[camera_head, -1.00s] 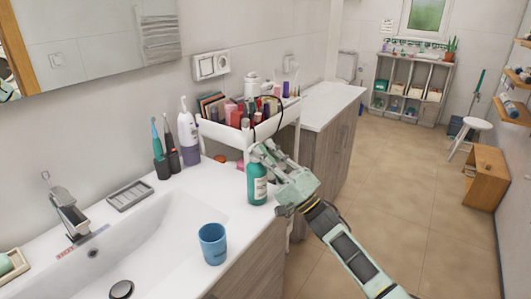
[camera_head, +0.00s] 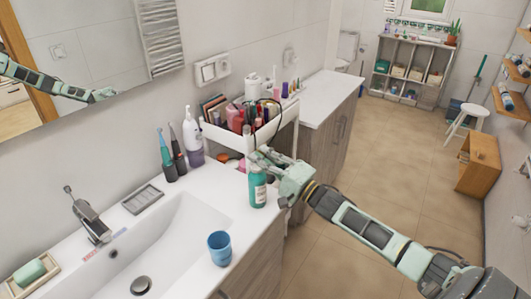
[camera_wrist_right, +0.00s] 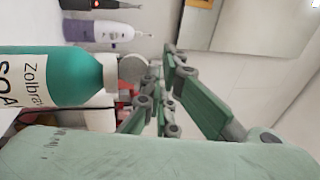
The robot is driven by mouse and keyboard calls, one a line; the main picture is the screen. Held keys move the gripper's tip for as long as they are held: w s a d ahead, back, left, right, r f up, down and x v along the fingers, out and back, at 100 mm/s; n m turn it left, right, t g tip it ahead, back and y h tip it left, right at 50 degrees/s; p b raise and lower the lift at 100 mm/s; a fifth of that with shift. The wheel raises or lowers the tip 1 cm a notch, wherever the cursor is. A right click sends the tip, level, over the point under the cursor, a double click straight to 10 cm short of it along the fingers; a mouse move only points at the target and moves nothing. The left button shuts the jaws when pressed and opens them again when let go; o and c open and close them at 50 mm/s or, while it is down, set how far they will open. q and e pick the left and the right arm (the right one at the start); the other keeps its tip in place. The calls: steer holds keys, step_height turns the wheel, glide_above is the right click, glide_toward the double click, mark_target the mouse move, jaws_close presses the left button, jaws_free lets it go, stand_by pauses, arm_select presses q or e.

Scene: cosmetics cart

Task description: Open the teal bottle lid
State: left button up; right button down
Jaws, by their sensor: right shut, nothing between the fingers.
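The teal bottle (camera_head: 258,194) with a white label stands upright at the right front corner of the white sink counter. It also shows sideways at the left of the right wrist view (camera_wrist_right: 62,76). There, a grey lid (camera_wrist_right: 132,69) is at its neck, close beside my right fingers; I cannot tell whether they touch. My left gripper is not in view.
A blue cup (camera_head: 219,248) stands on the counter in front of the bottle. The white cosmetics cart (camera_head: 228,138) is close behind the gripper.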

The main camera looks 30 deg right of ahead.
steer(key=shift+w+a+r, duration=0.15)
steer(key=shift+w+r, duration=0.05)
steer(key=shift+w, duration=0.35)
stand_by(0.5)
